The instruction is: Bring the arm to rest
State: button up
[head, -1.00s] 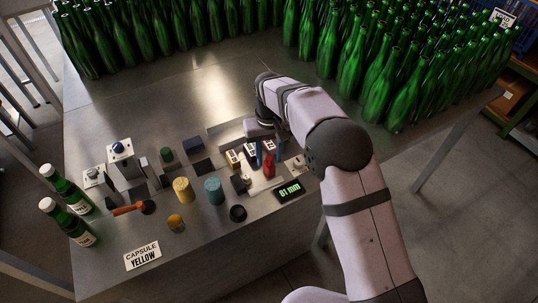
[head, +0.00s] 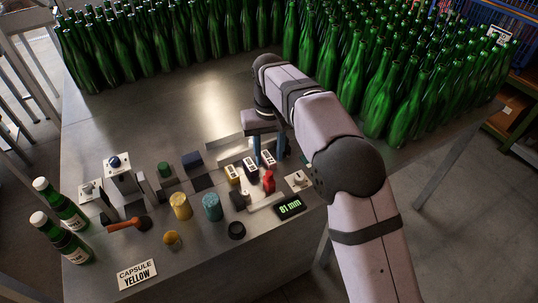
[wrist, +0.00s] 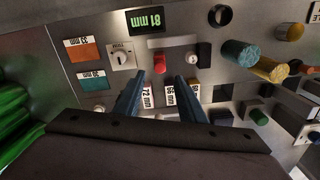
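My gripper (head: 269,157) is open and empty, with two blue fingers hanging above the back of the control panel on the steel bench (head: 150,85). In the wrist view my gripper (wrist: 160,82) shows its fingers apart, with a red knob (wrist: 160,63) beyond them. The red knob also shows in the head view (head: 269,181), just in front of the fingers. A green display (head: 289,207) reads 81 mm. A sign (head: 137,274) reads CAPSULE YELLOW. I cannot see anything held between the fingers.
Many green bottles (head: 395,85) crowd the back and right of the bench. Two labelled bottles (head: 62,238) stand front left. Yellow (head: 180,206) and teal (head: 212,207) cylinders, an orange-handled tool (head: 127,223) and a black ring (head: 236,230) sit near the front. The bench's back left middle is clear.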

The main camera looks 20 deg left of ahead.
jog(key=shift+d, duration=0.45)
jog(key=s+d+m, duration=0.2)
jog(key=s+d, duration=0.1)
jog(key=d, duration=0.7)
jog(key=s+d+m, duration=0.1)
jog(key=s+d, duration=0.2)
jog(key=d, duration=0.6)
jog(key=s+d+f+m, duration=0.1)
jog(key=s+d+f, duration=0.2)
jog(key=s+d, duration=0.3)
jog(key=s+d+f+m, duration=0.2)
jog(key=s+d, duration=0.3)
jog(key=s, duration=0.4)
jog(key=shift+s+d+f, duration=0.4)
jog(key=shift+f, duration=0.25)
